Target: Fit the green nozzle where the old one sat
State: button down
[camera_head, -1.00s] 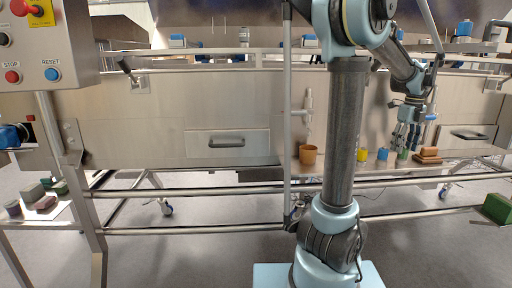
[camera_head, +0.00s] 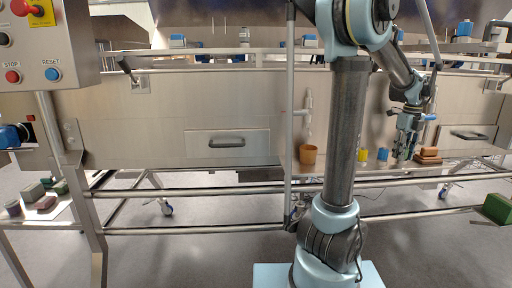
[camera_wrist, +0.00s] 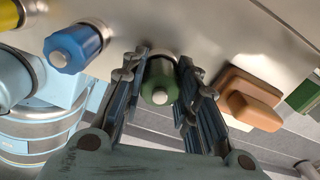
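The green nozzle (camera_wrist: 161,80) stands between the two fingers of my gripper (camera_wrist: 163,72) in the wrist view, its pale round tip facing the camera. The fingers lie very close on both sides; I cannot tell whether they press on it. A yellow nozzle (camera_head: 363,155) stands farther left. No empty nozzle seat is identifiable.
An orange-brown block (camera_wrist: 250,100) sits close right of my gripper, with a green block (camera_wrist: 303,95) beyond it. Metal rails (camera_head: 230,190) run in front. A control box (camera_head: 45,45) hangs at the left.

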jog(key=c, duration=1.8)
grip_release()
grip_shut()
jog(key=shift+r, duration=1.45)
jog(key=shift+r, duration=0.1)
jog(key=shift+r, duration=0.35)
